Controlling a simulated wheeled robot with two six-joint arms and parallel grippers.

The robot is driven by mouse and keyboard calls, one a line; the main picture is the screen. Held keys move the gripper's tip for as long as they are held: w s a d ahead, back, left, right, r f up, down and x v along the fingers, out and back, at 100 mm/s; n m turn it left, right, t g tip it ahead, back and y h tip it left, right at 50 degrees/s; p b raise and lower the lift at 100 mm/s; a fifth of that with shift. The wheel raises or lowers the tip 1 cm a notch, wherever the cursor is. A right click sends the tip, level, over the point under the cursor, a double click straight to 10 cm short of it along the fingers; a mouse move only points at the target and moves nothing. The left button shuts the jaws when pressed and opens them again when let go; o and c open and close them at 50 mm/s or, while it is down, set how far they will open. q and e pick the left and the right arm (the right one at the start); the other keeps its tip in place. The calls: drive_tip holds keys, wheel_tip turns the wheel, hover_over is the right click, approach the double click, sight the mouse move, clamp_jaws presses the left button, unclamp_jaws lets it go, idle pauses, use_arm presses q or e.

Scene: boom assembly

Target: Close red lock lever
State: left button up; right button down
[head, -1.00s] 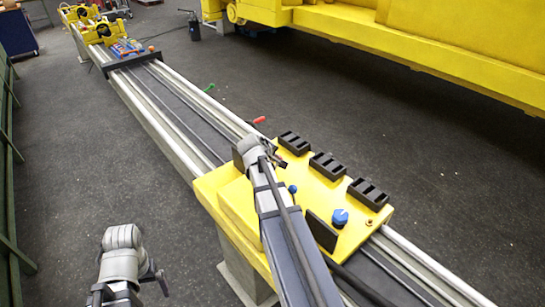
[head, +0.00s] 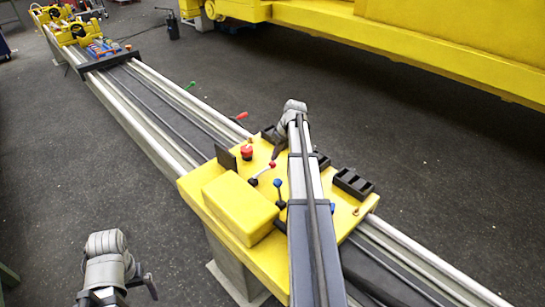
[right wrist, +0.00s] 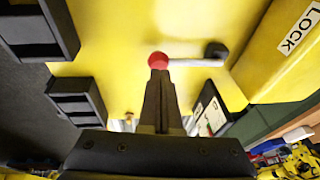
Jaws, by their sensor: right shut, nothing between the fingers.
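The red lock lever is a grey metal arm with a red ball end (head: 272,164) on the yellow block, beside its raised box. In the right wrist view the red ball (right wrist: 158,60) sits right at the tips of my right gripper (right wrist: 157,82), with the lever arm running right to its pivot. The right gripper's dark fingers are together and empty. In the head view the right gripper (head: 278,154) points down just above the ball; I cannot tell whether they touch. My left gripper (head: 147,285) hangs at the lower left, away from the block, its jaws unclear.
A blue-knobbed lever (head: 277,184) stands close by, and a red mushroom knob (head: 246,151) sits behind. Black slotted blocks (head: 353,183) line the right edge. The raised yellow box (head: 240,208) bears a LOCK label (right wrist: 299,30). Rails (head: 155,105) run to the far left.

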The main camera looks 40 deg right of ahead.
use_arm(q)
drive_tip(key=shift+f+b, duration=0.7)
drive_tip(key=shift+f, duration=0.3)
use_arm(e)
drive_tip(key=shift+d+f+y, duration=0.15)
drive_tip(key=shift+d+f, duration=0.05)
drive_tip(key=shift+f, duration=0.25)
drive_tip(key=shift+d+f+y, duration=0.15)
drive_tip(key=shift+d+f, duration=0.05)
drive_tip(key=shift+f, duration=0.25)
drive_tip(key=shift+d+r+p, duration=0.1)
drive_tip(key=shift+r+p, duration=0.35)
use_arm(q)
wheel_tip(320, 180, up, 13)
drive_tip(key=s+d+p, duration=0.1)
drive_tip(key=d+p, duration=0.1)
drive_tip(key=p, duration=1)
drive_tip(key=shift+s+d, duration=0.15)
drive_tip(key=shift+s, duration=0.2)
use_arm(e)
drive_tip(key=d+v, duration=0.1)
drive_tip(key=v, duration=1.2)
use_arm(q)
drive_tip(key=shift+d, duration=0.1)
use_arm(e)
drive_tip(key=shift+d+f, duration=0.1)
drive_tip(key=shift+d, duration=0.05)
